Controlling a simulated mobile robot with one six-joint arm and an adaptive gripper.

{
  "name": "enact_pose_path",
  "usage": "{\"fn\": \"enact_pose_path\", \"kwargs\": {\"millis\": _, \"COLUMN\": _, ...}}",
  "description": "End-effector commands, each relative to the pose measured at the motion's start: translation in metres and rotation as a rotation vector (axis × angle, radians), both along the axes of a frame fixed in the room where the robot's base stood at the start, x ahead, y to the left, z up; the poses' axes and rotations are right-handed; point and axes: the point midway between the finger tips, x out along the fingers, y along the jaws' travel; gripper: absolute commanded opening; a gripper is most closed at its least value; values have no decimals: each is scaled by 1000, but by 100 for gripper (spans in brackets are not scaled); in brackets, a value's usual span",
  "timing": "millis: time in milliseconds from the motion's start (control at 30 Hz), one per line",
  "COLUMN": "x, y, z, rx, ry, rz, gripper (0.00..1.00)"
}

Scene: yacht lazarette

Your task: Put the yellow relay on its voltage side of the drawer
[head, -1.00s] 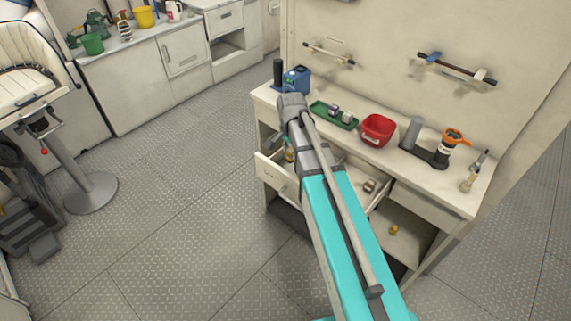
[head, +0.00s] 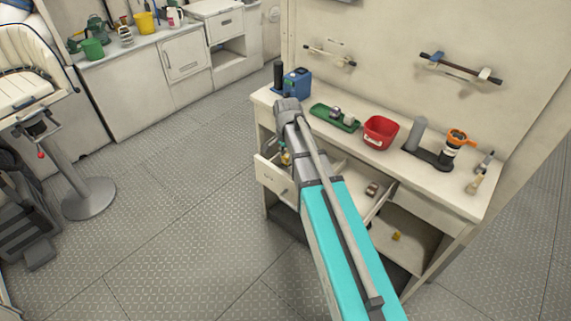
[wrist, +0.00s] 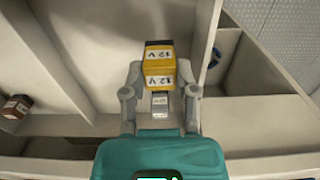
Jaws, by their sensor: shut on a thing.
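My gripper (wrist: 160,95) is shut on the yellow relay (wrist: 158,72), which has a dark top and "12 V" labels facing the wrist camera. The relay is over the open drawer (head: 268,176), beside a pale divider (wrist: 204,45) that is to its right in the wrist view. I cannot tell whether it touches the drawer floor. A brown relay with a white label (wrist: 15,107) lies in the wide compartment at left in the wrist view; in the head view, it shows in the drawer (head: 372,188). My arm hides much of the drawer there.
On the bench top are a blue can (head: 297,83), a green tray (head: 320,115) with small parts, a red bin (head: 380,134) and an orange-topped holder (head: 455,142). A small yellow item (head: 396,236) lies on the lower shelf. A blue ring-shaped item (wrist: 215,57) is right of the divider.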

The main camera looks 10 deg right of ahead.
Motion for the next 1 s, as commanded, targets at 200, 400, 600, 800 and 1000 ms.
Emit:
{"fn": "enact_pose_path", "kwargs": {"millis": 200, "x": -1, "y": 0, "z": -23, "rx": 0, "ry": 0, "rz": 0, "gripper": 0}}
{"fn": "enact_pose_path", "kwargs": {"millis": 400, "x": -1, "y": -1, "z": -29, "rx": 0, "ry": 0, "rz": 0, "gripper": 0}}
{"fn": "enact_pose_path", "kwargs": {"millis": 600, "x": -1, "y": -1, "z": -28, "rx": 0, "ry": 0, "rz": 0, "gripper": 0}}
{"fn": "enact_pose_path", "kwargs": {"millis": 800, "x": -1, "y": -1, "z": -30, "rx": 0, "ry": 0, "rz": 0, "gripper": 0}}
{"fn": "enact_pose_path", "kwargs": {"millis": 1000, "x": -1, "y": -1, "z": -31, "rx": 0, "ry": 0, "rz": -1, "gripper": 53}}
